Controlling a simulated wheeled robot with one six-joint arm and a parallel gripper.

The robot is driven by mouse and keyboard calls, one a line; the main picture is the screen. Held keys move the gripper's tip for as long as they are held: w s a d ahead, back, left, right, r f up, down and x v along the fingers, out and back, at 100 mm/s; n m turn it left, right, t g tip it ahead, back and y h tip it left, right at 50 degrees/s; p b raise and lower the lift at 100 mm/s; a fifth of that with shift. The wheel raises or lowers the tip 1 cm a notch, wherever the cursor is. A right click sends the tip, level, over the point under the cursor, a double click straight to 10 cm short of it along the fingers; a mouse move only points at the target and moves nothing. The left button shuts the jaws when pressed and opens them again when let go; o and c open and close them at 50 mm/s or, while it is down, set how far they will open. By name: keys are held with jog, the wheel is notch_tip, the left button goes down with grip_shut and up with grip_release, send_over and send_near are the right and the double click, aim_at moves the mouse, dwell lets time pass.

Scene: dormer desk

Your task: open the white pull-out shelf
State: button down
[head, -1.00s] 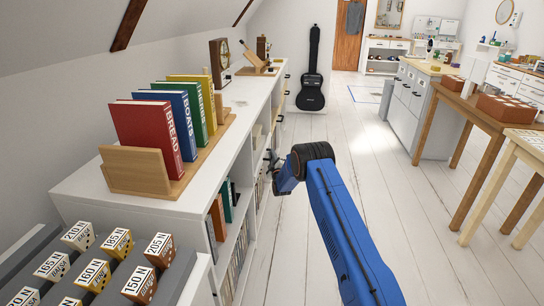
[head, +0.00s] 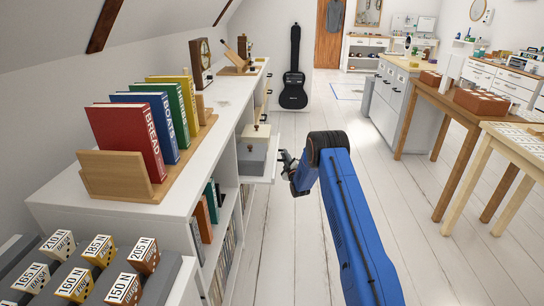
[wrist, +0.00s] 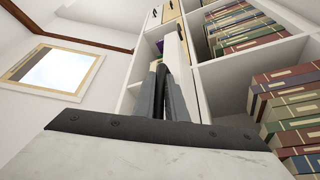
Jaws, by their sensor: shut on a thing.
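The white pull-out shelf (head: 259,179) stands partly out of the long white bookcase in the head view, projecting to the right over the floor. In the wrist view my gripper's dark fingers (wrist: 164,85) are closed together on the white shelf edge (wrist: 176,50). The exact grip point is partly hidden by the fingers.
The bookcase top (head: 225,115) bears colored books in a wooden holder (head: 130,180) and a clock (head: 201,62). A guitar case (head: 294,75) stands beyond. Tables (head: 505,140) line the right. The floor (head: 400,200) between is clear.

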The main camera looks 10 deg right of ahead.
jog(key=s+d, duration=0.2)
jog(key=d, duration=0.5)
jog(key=shift+s+d, duration=0.25)
jog(key=shift+f, duration=0.1)
jog(key=c, duration=1.8)
grip_release()
jog(key=shift+s, duration=0.1)
jog(key=v, duration=1.7)
jog(key=shift+s, duration=0.1)
